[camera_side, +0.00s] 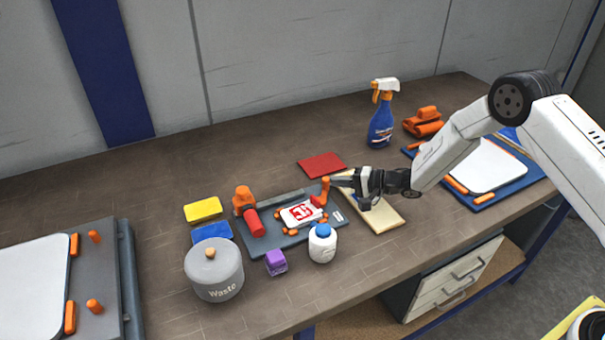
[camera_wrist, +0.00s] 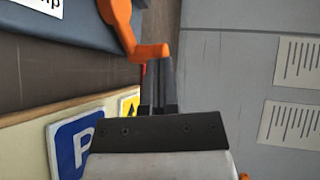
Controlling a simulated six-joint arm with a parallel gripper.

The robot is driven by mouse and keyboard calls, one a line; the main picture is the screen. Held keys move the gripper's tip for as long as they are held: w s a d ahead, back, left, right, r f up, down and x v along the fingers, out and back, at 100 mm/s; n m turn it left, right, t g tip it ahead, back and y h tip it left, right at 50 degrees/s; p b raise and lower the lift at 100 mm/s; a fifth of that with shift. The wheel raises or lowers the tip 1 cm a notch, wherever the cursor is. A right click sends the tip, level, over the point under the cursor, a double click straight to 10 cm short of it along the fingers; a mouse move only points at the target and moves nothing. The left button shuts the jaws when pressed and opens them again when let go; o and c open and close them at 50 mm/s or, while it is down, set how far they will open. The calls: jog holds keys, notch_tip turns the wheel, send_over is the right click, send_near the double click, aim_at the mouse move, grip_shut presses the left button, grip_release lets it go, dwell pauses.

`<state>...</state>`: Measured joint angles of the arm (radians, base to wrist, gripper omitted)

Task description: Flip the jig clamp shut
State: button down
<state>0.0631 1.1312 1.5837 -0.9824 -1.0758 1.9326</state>
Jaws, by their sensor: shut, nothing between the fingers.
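The jig (camera_side: 270,245) is a dark grey plate on the bench, with a white sign (camera_side: 290,217) bearing a red symbol held on it. An orange clamp lever (camera_side: 325,188) stands upright at the jig's right side. In the wrist view the lever (camera_wrist: 121,22) is bent, with its orange end just ahead of my fingers. My gripper (camera_side: 337,181) is shut and empty, its tips beside the lever's upper part. The fingers (camera_wrist: 158,85) also show in the wrist view; whether they touch the lever I cannot tell.
A white bottle with a blue cap (camera_side: 322,245) and a purple block (camera_side: 276,262) stand before the jig. A waste pot (camera_side: 214,272) stands left. An orange and red tool (camera_side: 246,203) sits at the jig's left. A cream board (camera_side: 385,212) lies below my gripper.

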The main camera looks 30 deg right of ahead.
jog(key=n+g+y, duration=0.1)
jog(key=w+n+g, duration=0.1)
jog(key=n+g+y, duration=0.1)
jog(key=shift+w+a+y, duration=0.2)
jog(key=shift+a+y, duration=0.05)
jog(key=shift+y, duration=0.05)
jog(key=shift+w+a, duration=0.7)
jog(key=shift+w, duration=0.05)
jog(key=shift+a, duration=0.2)
jog(key=shift+d, duration=0.1)
jog(key=d+r, duration=0.1)
jog(key=d, duration=0.3)
jog(key=s+d+r, duration=0.1)
jog(key=d, duration=0.4)
jog(key=s+d+r, duration=0.1)
jog(key=d, duration=0.3)
jog(key=shift+d+r, duration=0.1)
jog(key=shift+d, duration=0.25)
